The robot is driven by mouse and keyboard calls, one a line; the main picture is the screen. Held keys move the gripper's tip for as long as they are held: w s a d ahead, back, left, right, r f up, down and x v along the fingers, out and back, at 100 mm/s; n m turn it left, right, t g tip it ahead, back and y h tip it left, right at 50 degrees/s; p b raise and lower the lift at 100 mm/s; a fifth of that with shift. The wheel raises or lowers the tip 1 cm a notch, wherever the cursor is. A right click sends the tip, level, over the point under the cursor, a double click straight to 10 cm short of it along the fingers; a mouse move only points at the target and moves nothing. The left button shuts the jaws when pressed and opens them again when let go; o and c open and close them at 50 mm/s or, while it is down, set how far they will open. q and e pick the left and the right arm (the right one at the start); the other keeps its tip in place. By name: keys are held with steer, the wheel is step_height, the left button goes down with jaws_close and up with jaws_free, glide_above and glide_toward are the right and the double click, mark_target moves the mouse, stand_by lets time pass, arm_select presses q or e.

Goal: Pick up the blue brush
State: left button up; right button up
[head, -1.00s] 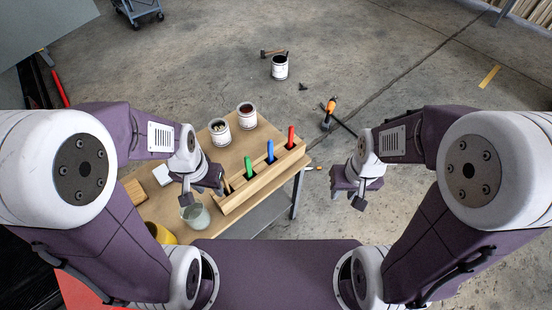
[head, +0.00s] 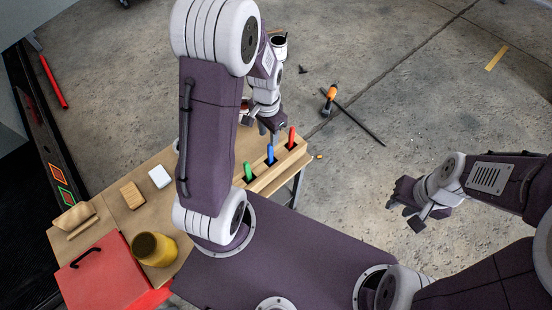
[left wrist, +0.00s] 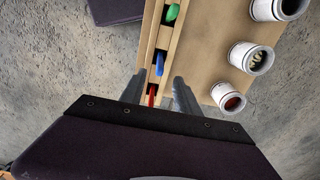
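The blue brush (head: 270,153) stands upright in a slot of the wooden holder (head: 278,172), between a green brush (head: 249,171) and a red brush (head: 291,138). My left gripper (head: 262,128) is above the holder, close to the blue brush in the head view. In the left wrist view, its two fingers (left wrist: 158,92) are apart with nothing held; the blue brush (left wrist: 159,64) shows just beyond their tips and the red brush (left wrist: 152,94) between the fingers. My right gripper (head: 404,209) is open and empty, over the floor right of the table.
Paint cans (left wrist: 250,58) stand on the table beside the holder. A red toolbox (head: 100,280), a yellow container (head: 154,248), a white block (head: 160,177) and a wooden block (head: 132,195) are at the left. An orange-handled tool (head: 329,97) lies on the floor.

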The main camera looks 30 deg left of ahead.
mark_target(270, 148)
arm_select(q)
step_height(270, 148, down, 4)
steer(key=shift+r, duration=0.2)
steer(key=shift+w+f, duration=0.2)
steer(key=shift+f, duration=0.2)
step_height(270, 148, down, 4)
steer(key=shift+s+d+r+p, duration=0.1)
steer(key=shift+p, duration=0.25)
steer(key=shift+w+f, duration=0.25)
steer(key=shift+f, duration=0.2)
steer(key=shift+s, duration=0.1)
jaws_close()
